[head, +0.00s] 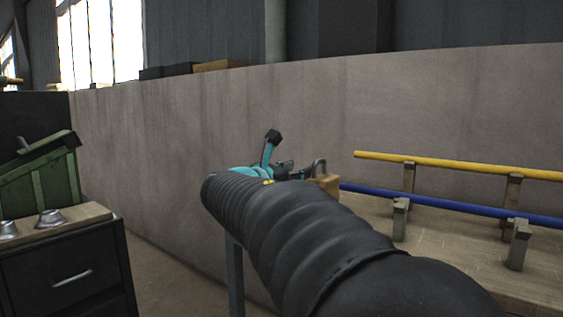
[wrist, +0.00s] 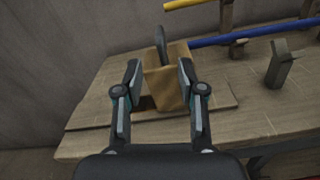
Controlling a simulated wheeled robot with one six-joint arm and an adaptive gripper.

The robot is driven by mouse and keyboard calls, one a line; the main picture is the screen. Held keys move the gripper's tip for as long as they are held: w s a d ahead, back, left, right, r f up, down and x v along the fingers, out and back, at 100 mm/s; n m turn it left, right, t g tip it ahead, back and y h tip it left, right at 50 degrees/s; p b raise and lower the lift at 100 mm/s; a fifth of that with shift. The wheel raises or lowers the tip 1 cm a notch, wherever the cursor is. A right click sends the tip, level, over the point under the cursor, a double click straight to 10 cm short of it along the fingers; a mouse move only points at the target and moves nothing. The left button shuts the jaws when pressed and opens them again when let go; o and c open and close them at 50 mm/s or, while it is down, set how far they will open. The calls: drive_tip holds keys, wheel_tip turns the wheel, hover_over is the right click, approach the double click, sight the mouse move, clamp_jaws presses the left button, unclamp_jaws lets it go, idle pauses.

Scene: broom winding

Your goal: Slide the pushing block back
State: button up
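The pushing block is a tan wooden block (wrist: 168,88) with an upright grey metal piece (wrist: 161,44) at its top, on the wooden bench in the wrist view. My gripper (wrist: 160,72) has one finger on each side of the block, spread about as wide as it. A narrow gap seems to show by the left finger; whether the right finger touches is unclear. In the head view my dark arm covers most of the gripper, and only part of the block (head: 326,182) shows beyond it.
A yellow rod (head: 460,166) and a blue rod (head: 450,204) lie on upright supports along the bench (head: 445,255), right of the block. A grey wall (head: 250,115) stands behind. At the left is a dark drawer cabinet (head: 70,270) with a green machine part (head: 45,175).

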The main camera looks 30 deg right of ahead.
sight(326, 160)
drive_tip(key=p+x, duration=0.1)
drive_tip(key=x, duration=1.2)
drive_tip(key=shift+w+d+r, duration=0.1)
drive_tip(key=shift+w+d, duration=0.1)
drive_tip(key=shift+d, duration=0.15)
clamp_jaws()
